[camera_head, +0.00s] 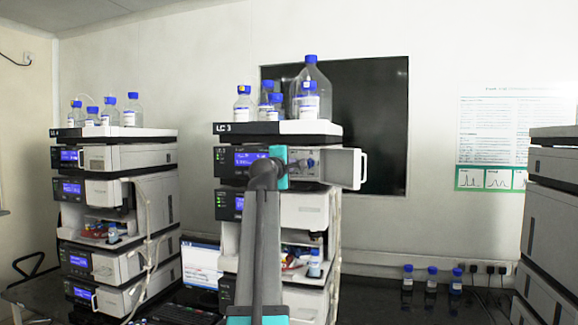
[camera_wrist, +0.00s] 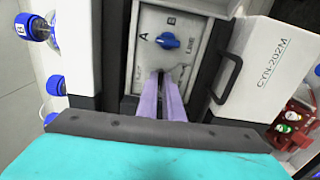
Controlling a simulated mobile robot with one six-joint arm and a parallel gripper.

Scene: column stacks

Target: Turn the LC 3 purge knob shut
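The LC 3 stack (camera_head: 285,129) stands mid-picture in the head view. A white hinged door (camera_head: 345,168) with a handle stands open at the right of its upper module, baring a light panel. My gripper (camera_head: 303,163) is at that panel, its tips too small to make out there. In the wrist view a blue knob (camera_wrist: 168,40) sits on the panel (camera_wrist: 190,18) among the marks A, B and LINE. My gripper's two lavender fingers (camera_wrist: 161,74) reach the panel beside this knob, close together with a narrow dark gap. Any purge knob at the tips is hidden or too dark to tell.
Blue-capped bottles (camera_head: 311,92) stand on top of the stack. In the wrist view a dark handle (camera_wrist: 228,78) on a white front lies right of the fingers. Another stack (camera_head: 118,160) stands at left. Small bottles (camera_head: 432,279) stand on the dark bench.

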